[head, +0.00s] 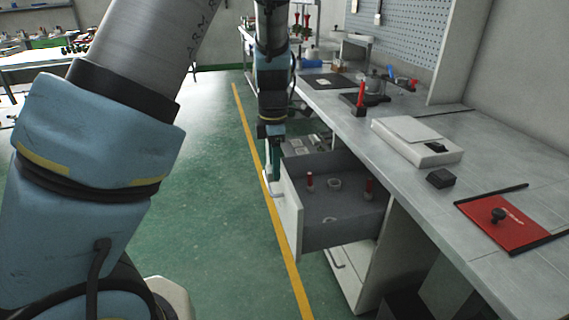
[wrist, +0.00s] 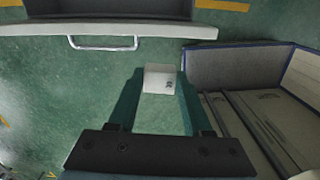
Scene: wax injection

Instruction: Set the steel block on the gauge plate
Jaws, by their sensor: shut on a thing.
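In the head view my gripper (head: 275,172) points down beside the front of the open drawer, over the floor side of the bench. The block is too small or hidden there to make out. I cannot tell for sure which item is the gauge plate; a red plate with a black knob (head: 505,226) lies on the near bench top.
The open drawer (head: 342,232) holds several small parts; its front and handle (wrist: 103,47) are close to my gripper. A blue-edged bin (wrist: 235,68) with grey flat pieces is at right in the wrist view. The bench (head: 400,180) carries a white case (head: 415,142) and a black block (head: 440,178).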

